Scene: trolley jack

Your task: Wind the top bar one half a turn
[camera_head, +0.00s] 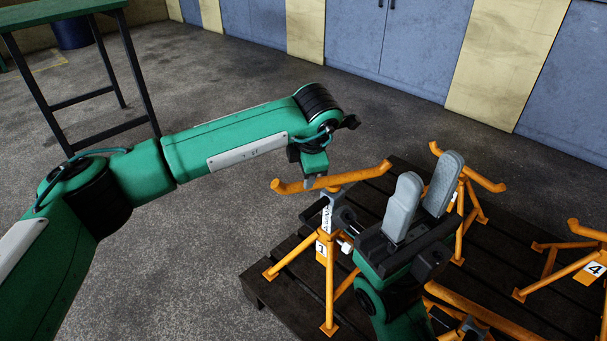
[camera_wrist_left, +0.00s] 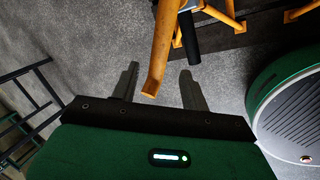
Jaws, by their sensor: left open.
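The stand marked 1 (camera_head: 321,250) is an orange tripod on a dark slatted pallet. Its orange top bar (camera_head: 352,175) has upturned ends and lies roughly left to right. My left gripper (camera_head: 314,170) points down at the left part of this bar; its fingers are mostly hidden in the head view. In the left wrist view, the left gripper (camera_wrist_left: 160,70) is open, with the end of an orange bar (camera_wrist_left: 158,60) between its fingers and a visible gap on each side. My right gripper (camera_head: 431,169) is open and empty, its grey fingers pointing up, right of stand 1.
More orange stands are on the pallet (camera_head: 262,290), one behind my right gripper and one marked 4 (camera_head: 595,268) at the right. A green-topped table (camera_head: 60,10) stands at the far left. Grey floor is free left of the pallet. Blue cabinets (camera_head: 400,45) line the back.

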